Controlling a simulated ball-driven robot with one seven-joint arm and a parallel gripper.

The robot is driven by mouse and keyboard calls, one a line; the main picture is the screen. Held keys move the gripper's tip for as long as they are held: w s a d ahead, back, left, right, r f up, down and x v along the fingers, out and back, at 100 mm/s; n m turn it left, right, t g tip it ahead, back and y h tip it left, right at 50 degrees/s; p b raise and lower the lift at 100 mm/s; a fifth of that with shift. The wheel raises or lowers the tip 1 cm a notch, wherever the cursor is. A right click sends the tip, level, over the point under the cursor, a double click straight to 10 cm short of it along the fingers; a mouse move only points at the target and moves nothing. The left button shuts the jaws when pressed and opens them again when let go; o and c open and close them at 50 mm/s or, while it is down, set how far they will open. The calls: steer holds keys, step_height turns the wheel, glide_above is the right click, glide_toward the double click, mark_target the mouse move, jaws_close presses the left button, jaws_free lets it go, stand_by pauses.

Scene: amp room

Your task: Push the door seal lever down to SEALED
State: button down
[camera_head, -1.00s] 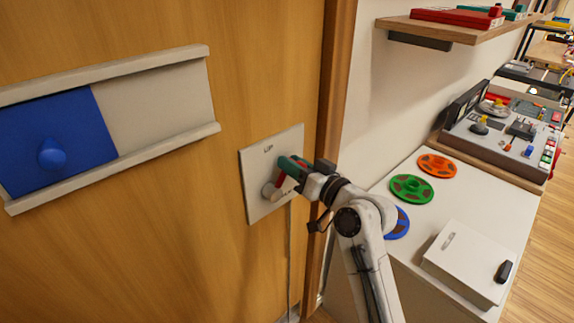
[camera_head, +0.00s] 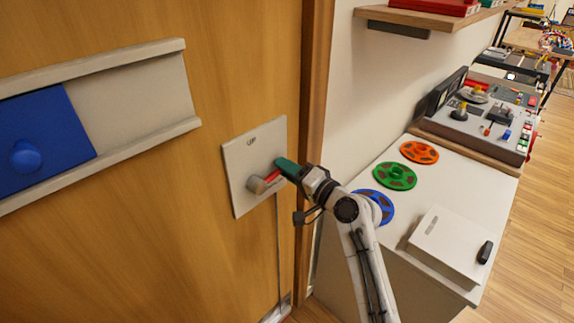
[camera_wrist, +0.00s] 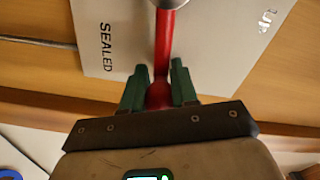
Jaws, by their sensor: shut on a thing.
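The door seal lever (camera_head: 271,178) is a red bar on a grey round hub (camera_head: 256,185), mounted on a pale plate (camera_head: 238,163) on the wooden door. It points right and slightly up from the hub. The plate reads UP near its top; the SEALED lettering shows in the wrist view, left of the lever (camera_wrist: 165,42). My gripper (camera_head: 284,167) has green fingers and is shut on the lever's outer end. In the wrist view, my gripper (camera_wrist: 158,92) has a finger on each side of the red knob. In the head view the arm hides the plate's right edge.
A blue sliding panel (camera_head: 45,145) with a knob sits in pale rails on the door's left. Right of the door frame, a white cabinet holds orange (camera_head: 419,152), green (camera_head: 395,175) and blue reels and a white box (camera_head: 447,245). A shelf (camera_head: 425,18) is above.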

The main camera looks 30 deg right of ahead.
steer(key=shift+a+f+m, duration=0.15)
steer(key=shift+f+m, duration=0.15)
steer(key=shift+f, duration=0.25)
steer(key=c, duration=0.9)
jaws_free()
steer(key=shift+a, duration=0.1)
steer(key=shift+o, duration=0.2)
steer(key=shift+r, duration=0.2)
steer(key=shift+s, duration=0.1)
steer(key=shift+s+d, duration=0.25)
steer(key=b+v, duration=0.1)
steer(key=v, duration=0.9)
steer(key=shift+b, duration=0.4)
